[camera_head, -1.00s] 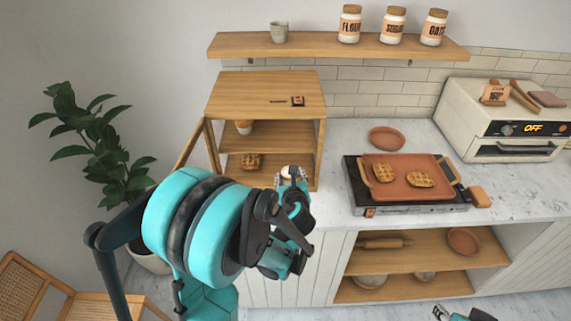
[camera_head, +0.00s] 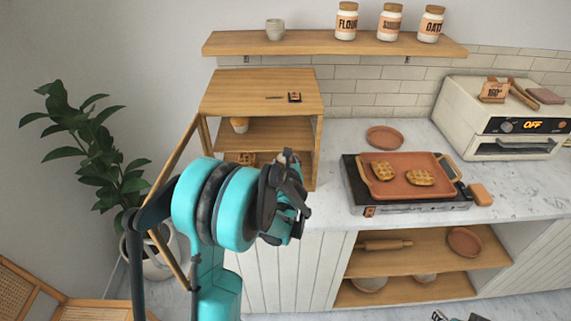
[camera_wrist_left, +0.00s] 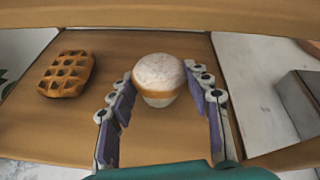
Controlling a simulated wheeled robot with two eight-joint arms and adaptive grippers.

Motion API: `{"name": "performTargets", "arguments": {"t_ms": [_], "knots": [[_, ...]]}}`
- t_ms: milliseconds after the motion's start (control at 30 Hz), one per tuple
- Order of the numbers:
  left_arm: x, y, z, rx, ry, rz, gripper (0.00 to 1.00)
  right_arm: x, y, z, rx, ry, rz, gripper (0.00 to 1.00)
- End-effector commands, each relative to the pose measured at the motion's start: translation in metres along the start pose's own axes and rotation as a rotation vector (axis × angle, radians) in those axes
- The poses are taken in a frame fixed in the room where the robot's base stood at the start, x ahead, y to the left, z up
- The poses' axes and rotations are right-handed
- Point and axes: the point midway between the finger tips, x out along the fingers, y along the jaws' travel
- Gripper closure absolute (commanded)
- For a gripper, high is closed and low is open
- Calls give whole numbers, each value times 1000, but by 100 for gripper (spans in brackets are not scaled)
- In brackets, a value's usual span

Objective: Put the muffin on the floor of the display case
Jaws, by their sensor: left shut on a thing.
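The muffin (camera_wrist_left: 158,72), pale-topped with a light cup, is between the fingers of my left gripper (camera_wrist_left: 163,92) in the left wrist view. The gripper is shut on it. The muffin is over the floor (camera_wrist_left: 60,122) of the display case; I cannot tell whether it touches. The wooden display case (camera_head: 318,150) stands at the counter's left end in the head view. My left gripper (camera_head: 286,190) is at its front right there, and the arm hides the held muffin. A small part of my right arm shows at the bottom edge.
A waffle (camera_wrist_left: 67,74) lies on the case floor left of the muffin. The case's door (camera_head: 172,166) stands open to the left. A griddle (camera_head: 405,207) with waffles is on the counter to the right.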

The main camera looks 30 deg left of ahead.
Motion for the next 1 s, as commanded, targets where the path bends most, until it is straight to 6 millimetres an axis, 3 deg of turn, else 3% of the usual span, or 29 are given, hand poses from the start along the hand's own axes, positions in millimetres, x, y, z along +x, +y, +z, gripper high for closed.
{"name": "performTargets", "arguments": {"t_ms": [133,167,200,233,633,1000], "knots": [[0,0,-1,0,0,0,85,1,0,1,0,0,0,60],[0,0,-1,0,0,0,44,0,0,0,0,0,0,60],[0,0,0,0,0,0,33,0,0,0,0,0,0,60],[0,0,0,0,0,0,30,0,0,0,0,0,0,60],[-7,-1,2,1,0,-1,30,-2,0,-2,0,0,0,60],[-83,-2,3,2,0,-3,30,-19,0,-14,0,0,0,60]]}}
